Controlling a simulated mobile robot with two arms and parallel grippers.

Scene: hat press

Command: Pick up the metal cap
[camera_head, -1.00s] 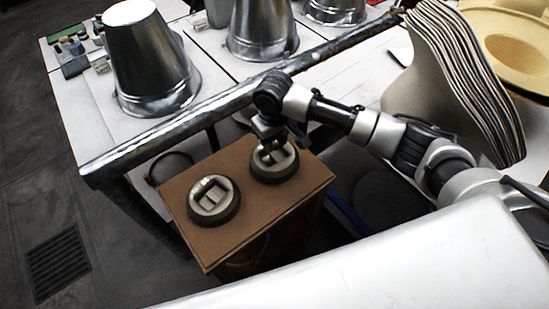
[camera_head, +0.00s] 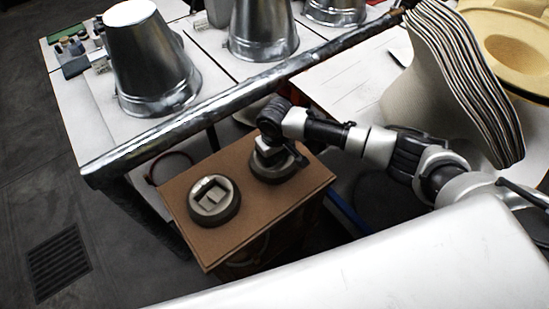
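Two round metal caps sit on a brown box top (camera_head: 240,232). Each has a dark rim and a lighter centre. The left cap (camera_head: 214,201) shows fully, with a raised block-like grip across its middle. The right cap (camera_head: 268,174) is partly hidden under my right gripper (camera_head: 272,155), which points down over its middle. The fingers are small and dark there, so I cannot tell whether they are open or shut, or whether they touch the cap. My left gripper is not in view.
A long metal bar (camera_head: 200,122) edges the white table behind the box. Metal buckets (camera_head: 150,62) stand on that table. A stack of felt hats (camera_head: 455,85) rises at the right. A white surface (camera_head: 400,262) fills the lower right.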

